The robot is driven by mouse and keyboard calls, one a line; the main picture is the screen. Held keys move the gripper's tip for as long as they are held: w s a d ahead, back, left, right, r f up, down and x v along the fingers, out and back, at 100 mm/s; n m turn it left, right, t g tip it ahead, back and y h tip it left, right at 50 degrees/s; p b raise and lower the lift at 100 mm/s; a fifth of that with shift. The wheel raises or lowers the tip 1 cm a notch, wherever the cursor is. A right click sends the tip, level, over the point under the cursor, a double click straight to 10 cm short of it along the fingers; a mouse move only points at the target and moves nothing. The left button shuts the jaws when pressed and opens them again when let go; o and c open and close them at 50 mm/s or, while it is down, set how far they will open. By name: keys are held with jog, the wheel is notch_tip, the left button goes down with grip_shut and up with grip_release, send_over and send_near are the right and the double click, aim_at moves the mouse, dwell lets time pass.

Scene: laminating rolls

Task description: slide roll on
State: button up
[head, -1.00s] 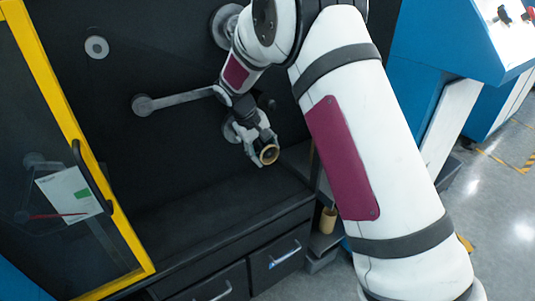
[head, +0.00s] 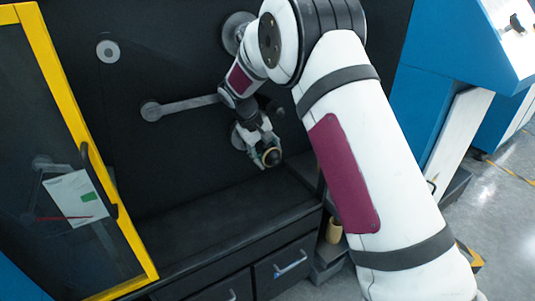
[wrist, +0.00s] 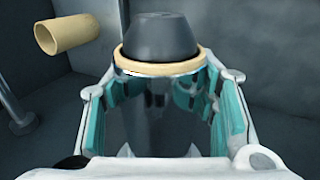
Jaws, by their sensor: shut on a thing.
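My gripper (head: 267,152) is shut on the roll (head: 272,163) in front of the dark machine wall. In the wrist view the roll (wrist: 160,105) is a glossy dark body with a tan core ring at its far end, between my teal-padded fingers (wrist: 162,100). A black tapered spindle nose (wrist: 158,36) sticks out through the ring, so the roll is around the spindle. The black nose also fills the ring in the head view. The spindle's base (head: 240,136) shows at the wall, partly behind my gripper. How close the roll sits to the wall is hidden.
An empty tan core (head: 334,229) stands on a low shelf right of the drawers; it shows in the wrist view (wrist: 67,34). A bar with a roller (head: 178,106) and two round wall fittings are nearby. A yellow-framed door (head: 88,150) stands left. The black ledge (head: 225,215) below is clear.

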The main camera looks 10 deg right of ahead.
jog(key=o, duration=1.3)
